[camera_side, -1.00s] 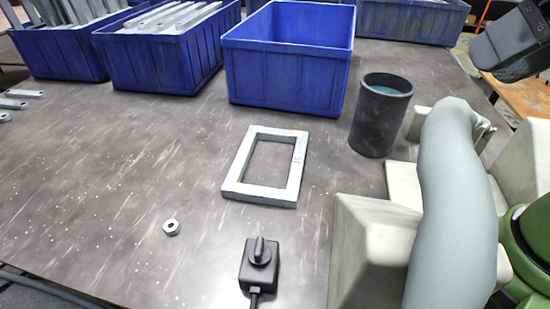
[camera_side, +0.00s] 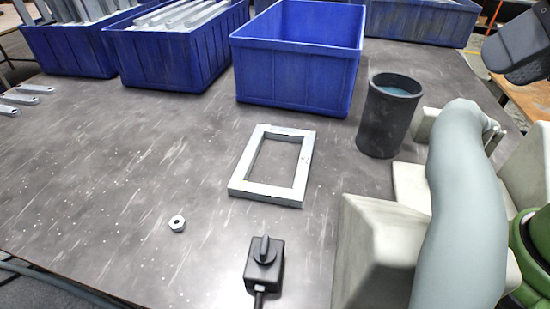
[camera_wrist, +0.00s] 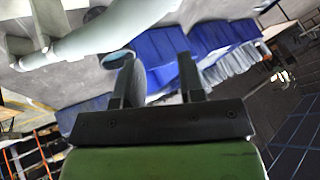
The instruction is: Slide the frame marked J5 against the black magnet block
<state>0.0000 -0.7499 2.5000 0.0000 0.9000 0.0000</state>
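A pale grey rectangular frame (camera_side: 265,194) with an open middle lies flat on the dark table in the side view. A small mark shows on its right bar, but I cannot read it as J5. A small black block (camera_side: 264,272) with a knob on top and a cable stands in front of the frame, apart from it, with bare table between. In the wrist view my gripper (camera_wrist: 158,74) has its two dark fingers spread, with nothing seen held between them. My gripper is away from the frame, and neither frame nor block can be made out in the wrist view.
An empty-looking blue bin (camera_side: 298,75) stands behind the frame, and a blue bin of metal bars (camera_side: 175,62) stands further left. A dark cup (camera_side: 388,118) stands right of the frame. A nut (camera_side: 177,223) lies front left. The left table is mostly clear.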

